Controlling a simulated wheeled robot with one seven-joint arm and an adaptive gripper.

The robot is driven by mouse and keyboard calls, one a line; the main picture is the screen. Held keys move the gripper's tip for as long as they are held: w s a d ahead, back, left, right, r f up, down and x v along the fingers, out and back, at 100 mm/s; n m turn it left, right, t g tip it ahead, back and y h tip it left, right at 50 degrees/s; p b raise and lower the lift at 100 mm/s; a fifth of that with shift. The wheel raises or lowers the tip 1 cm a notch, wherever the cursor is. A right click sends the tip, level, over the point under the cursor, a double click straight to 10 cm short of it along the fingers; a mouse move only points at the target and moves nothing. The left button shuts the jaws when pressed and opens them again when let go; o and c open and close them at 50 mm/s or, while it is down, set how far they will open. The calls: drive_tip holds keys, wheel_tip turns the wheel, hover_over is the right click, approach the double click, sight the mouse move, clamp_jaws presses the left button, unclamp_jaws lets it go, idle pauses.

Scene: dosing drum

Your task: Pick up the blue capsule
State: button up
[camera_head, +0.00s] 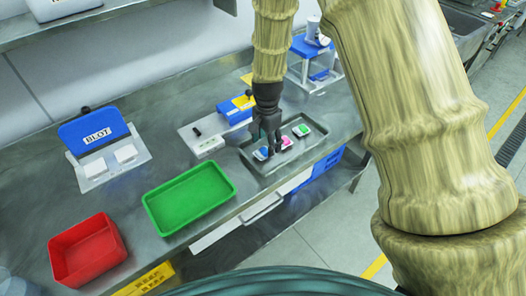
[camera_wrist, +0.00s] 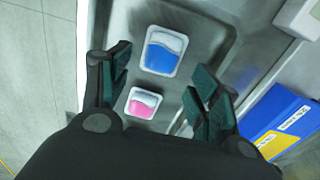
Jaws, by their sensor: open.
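The blue capsule (camera_wrist: 163,51) shows in the wrist view as a blue and white rounded pack lying on the grey tray (camera_wrist: 199,40). It is just beyond and between my open fingertips. A pink capsule (camera_wrist: 143,103) lies beside it, nearer the palm in that picture. In the head view my gripper (camera_head: 267,147) points down over the tray (camera_head: 258,169). The blue capsule (camera_head: 260,154) is partly hidden by the fingers there. The pink capsule (camera_head: 287,142) and a green capsule (camera_head: 301,130) lie to its right. My gripper is open and holds nothing. The exact fingertip height above the tray is unclear.
A green bin (camera_head: 190,199) and a red bin (camera_head: 88,250) stand on the metal bench to the left. A blue-lidded device marked BLOT (camera_head: 93,135) stands behind them. A white device (camera_head: 204,138) and a blue and yellow box (camera_head: 236,107) stand close behind the tray.

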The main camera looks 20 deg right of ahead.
drive_tip(key=shift+f+p, duration=0.35)
drive_tip(key=shift+f, duration=1.15)
drive_tip(key=shift+c, duration=0.3)
drive_tip(key=c, duration=0.8)
